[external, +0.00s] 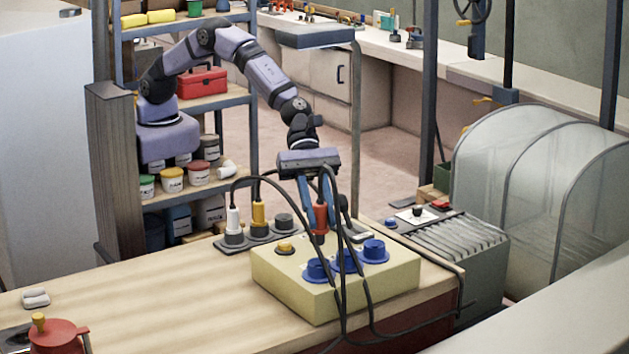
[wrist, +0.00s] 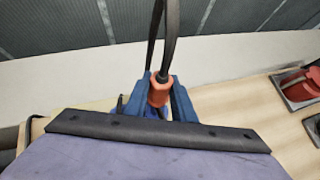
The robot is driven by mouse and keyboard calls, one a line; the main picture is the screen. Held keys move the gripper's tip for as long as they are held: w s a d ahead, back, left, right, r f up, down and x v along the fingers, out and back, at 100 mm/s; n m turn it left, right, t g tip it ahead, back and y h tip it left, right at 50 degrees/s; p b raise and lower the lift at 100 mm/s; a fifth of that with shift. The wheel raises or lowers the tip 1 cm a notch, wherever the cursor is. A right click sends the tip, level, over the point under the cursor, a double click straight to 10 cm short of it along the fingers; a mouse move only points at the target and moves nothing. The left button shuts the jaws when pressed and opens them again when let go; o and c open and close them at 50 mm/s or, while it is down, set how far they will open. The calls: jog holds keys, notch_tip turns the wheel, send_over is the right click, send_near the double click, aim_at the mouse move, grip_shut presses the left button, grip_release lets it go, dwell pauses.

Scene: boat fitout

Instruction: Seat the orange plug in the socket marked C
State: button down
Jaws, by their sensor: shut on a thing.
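The orange plug (external: 320,219) is upright between the fingers of my gripper (external: 313,212), which is shut on it. In the external view it is over the back of the cream socket box (external: 300,300); whether its lower end touches the box cannot be told. Blue round sockets (external: 374,251) sit on the box top, one partly hidden behind cables; I cannot read their letters. In the wrist view, the orange plug (wrist: 159,92) is between the blue fingers (wrist: 160,100), with a black cable rising from it. Its lower end is hidden there.
A white plug (external: 233,220) and a yellow plug (external: 258,214) stand in a dark holder behind the box. Black cables (external: 345,290) hang across the box front. A yellow-topped knob (external: 285,247) is on the box. The bench at left (external: 150,295) is mostly clear.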

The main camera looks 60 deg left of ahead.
aim_at(319, 244)
jog(key=shift+s, duration=0.1)
jog(key=shift+f, duration=0.15)
jog(key=shift+f+b, duration=1.35)
jog(key=shift+b, duration=0.05)
jog(key=shift+a+f+b, duration=0.1)
jog(key=shift+f+b, duration=1.8)
jog(key=shift+f, duration=0.2)
dwell(1.2)
jog(key=c, duration=1.4)
grip_release()
jog(key=b+v, duration=0.2)
jog(key=v, duration=0.5)
